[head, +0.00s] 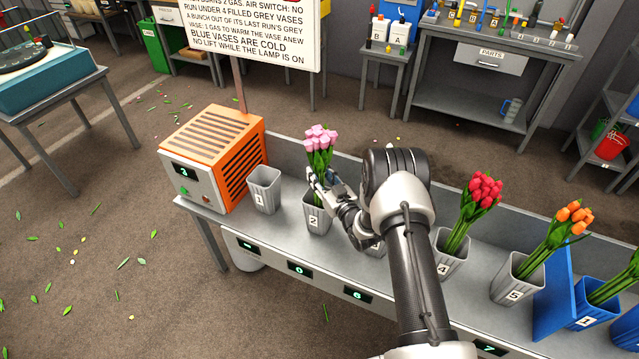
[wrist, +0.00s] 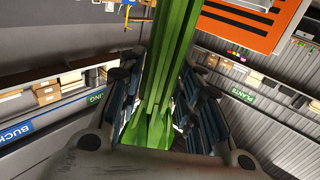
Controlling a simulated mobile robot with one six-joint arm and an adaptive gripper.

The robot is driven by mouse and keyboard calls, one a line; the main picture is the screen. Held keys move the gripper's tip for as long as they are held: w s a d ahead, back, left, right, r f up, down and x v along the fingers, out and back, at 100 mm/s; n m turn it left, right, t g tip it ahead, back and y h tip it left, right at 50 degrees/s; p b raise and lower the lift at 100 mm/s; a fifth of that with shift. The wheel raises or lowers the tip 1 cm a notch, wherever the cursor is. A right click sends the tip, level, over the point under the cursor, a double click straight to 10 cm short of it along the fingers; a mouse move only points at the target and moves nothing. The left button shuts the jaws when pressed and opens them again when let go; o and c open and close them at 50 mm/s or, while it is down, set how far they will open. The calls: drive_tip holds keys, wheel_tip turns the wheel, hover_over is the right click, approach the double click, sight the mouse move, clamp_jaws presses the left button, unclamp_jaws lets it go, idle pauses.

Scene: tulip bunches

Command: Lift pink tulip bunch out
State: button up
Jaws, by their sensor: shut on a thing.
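The pink tulip bunch (head: 321,140) stands upright at grey vase 2 (head: 317,218), its blossoms well above the rim. My gripper (head: 322,182) reaches in from the right, just above that rim, and is shut on the green stems. The wrist view shows the stems (wrist: 172,60) between my two dark fingers (wrist: 163,100). My gripper partly hides the lower stems, so I cannot tell how deep they sit in the vase.
Grey vase 1 (head: 264,190) looks empty beside the orange heater (head: 212,155), which has a small green light. My arm mostly hides vase 3. Red tulips (head: 482,190) stand in vase 4, orange ones (head: 570,220) in vase 5. A blue divider (head: 556,290) stands farther right.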

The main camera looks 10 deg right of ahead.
sight(320, 129)
clamp_jaws()
drive_tip(key=shift+r, duration=0.15)
wheel_tip(320, 129, up, 20)
drive_tip(key=p, duration=0.4)
drive_tip(key=shift+p, duration=0.4)
